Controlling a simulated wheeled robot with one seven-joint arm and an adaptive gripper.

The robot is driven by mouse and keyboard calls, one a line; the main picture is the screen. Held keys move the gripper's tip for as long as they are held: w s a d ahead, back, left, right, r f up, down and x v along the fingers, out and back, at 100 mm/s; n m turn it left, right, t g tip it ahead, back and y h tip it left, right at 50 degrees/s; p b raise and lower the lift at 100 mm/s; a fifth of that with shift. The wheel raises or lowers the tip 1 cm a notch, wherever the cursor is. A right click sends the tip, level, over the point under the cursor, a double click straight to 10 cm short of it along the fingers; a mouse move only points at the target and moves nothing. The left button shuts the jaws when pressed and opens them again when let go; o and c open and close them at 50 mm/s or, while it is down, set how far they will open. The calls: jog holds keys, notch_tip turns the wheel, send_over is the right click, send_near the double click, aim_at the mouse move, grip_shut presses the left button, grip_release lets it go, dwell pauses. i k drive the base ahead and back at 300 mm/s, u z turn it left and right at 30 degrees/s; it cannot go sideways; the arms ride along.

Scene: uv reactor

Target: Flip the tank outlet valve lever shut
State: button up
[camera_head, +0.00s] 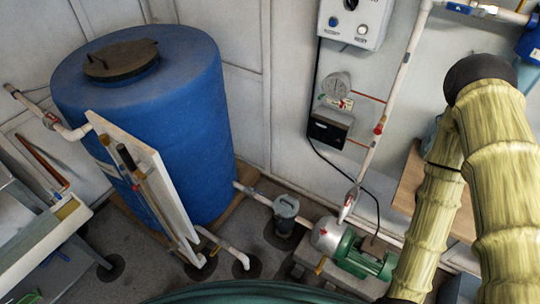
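The large blue tank (195,120) stands at the left against the white wall, with a dark lid (122,60) on top. A white outlet pipe (262,199) leaves its lower right side toward a grey filter housing (286,214). A small blue-grey fitting (248,190) sits on this pipe close to the tank. It may be the outlet valve; its lever is too small to make out, and I cannot tell its position. My arm, in a yellow-green sleeve, fills the right side. My gripper is not in view.
A green pump (362,258) stands right of the filter housing. A white board (140,172) leans before the tank. A low pipe (228,252) with a yellow-handled valve enters the floor. A wall control box (352,22) and a vertical pipe (391,95) stand behind. A bench (40,232) is at left.

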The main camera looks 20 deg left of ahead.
aim_at(256, 191)
jog(key=k, duration=0.6)
jog(key=u, duration=0.75)
jog(key=i, duration=1.15)
jog(key=z, duration=0.35)
